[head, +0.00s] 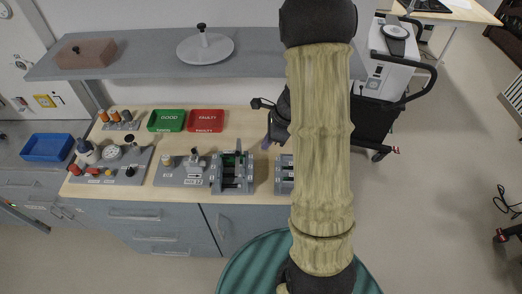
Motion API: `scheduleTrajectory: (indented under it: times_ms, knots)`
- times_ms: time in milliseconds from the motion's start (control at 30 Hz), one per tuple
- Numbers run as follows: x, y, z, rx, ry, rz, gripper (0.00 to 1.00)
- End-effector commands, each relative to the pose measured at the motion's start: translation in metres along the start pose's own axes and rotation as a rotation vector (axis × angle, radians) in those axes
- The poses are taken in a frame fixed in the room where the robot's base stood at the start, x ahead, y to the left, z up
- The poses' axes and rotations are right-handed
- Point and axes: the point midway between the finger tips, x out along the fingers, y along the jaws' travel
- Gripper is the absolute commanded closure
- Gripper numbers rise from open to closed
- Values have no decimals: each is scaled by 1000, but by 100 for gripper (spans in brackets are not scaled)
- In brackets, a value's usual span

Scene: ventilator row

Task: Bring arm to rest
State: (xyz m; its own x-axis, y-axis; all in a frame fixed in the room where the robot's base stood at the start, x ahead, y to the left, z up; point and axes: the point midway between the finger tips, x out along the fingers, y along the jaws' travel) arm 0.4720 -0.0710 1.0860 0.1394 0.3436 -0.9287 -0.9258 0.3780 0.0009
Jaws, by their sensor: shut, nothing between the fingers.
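My arm stands large in the right middle of the head view, with a pale yellow ribbed sleeve and dark joints. It rises in front of the workbench and hides part of its right end. My gripper (267,143) shows only in small part, left of the sleeve, above the right side of the bench. Its fingertips look shut, with nothing seen between them. It is apart from the grey fixtures below it.
The wooden bench (142,200) carries a green GOOD tray (166,120), a red FAULTY tray (205,120), and grey fixtures (232,172). A grey shelf (150,62) overhangs the back. A blue bin (47,147) sits left.

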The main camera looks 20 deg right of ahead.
Motion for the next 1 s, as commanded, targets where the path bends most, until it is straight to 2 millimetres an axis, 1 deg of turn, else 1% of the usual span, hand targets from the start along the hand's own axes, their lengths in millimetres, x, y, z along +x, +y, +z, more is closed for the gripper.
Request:
scheduleTrajectory:
  times_ms: [33, 100, 200, 667, 767, 867, 967, 1000]
  knots:
    - [-8, -1, 0, -1, 0, -4, 100]
    - [-15, -1, 0, -1, -1, -2, 100]
    - [-21, -1, 0, 1, 0, -2, 100]
    - [-21, -1, -1, 3, 0, -1, 100]
    - [-22, 2, 1, -19, 5, 0, 100]
    - [-26, 12, 7, -130, 28, 8, 100]
    - [-34, 34, 16, -360, 77, 24, 100]
    - [-38, 44, 20, -483, 102, 33, 100]
